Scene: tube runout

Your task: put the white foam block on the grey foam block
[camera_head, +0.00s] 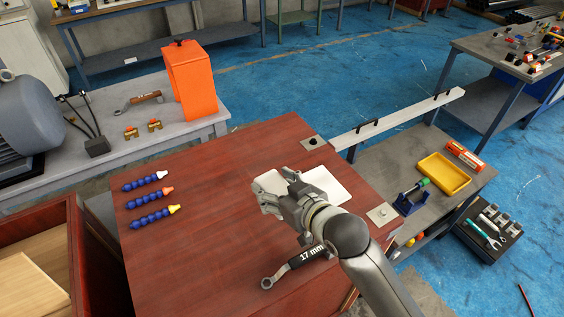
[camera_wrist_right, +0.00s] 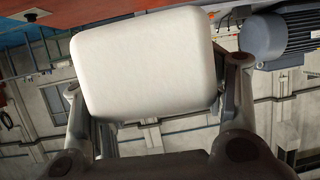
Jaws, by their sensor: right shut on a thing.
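My right gripper (camera_head: 275,190) is over the dark red table top, with its fingers toward the left. It is shut on the white foam block (camera_wrist_right: 145,60), a pale block with rounded corners that fills the middle of the right wrist view between the fingers (camera_wrist_right: 150,115). In the head view, pale white surfaces show around the gripper, partly hidden by it; where the held block ends there I cannot tell. I cannot make out a grey foam block for certain in either view. My left gripper is not in view.
On the red table (camera_head: 210,220) lie several blue segmented hoses (camera_head: 150,198) at the left and a 17 mm wrench (camera_head: 292,266) at the front, near my right arm. Small metal plates (camera_head: 314,143) sit by the right edge. The table's middle left is clear.

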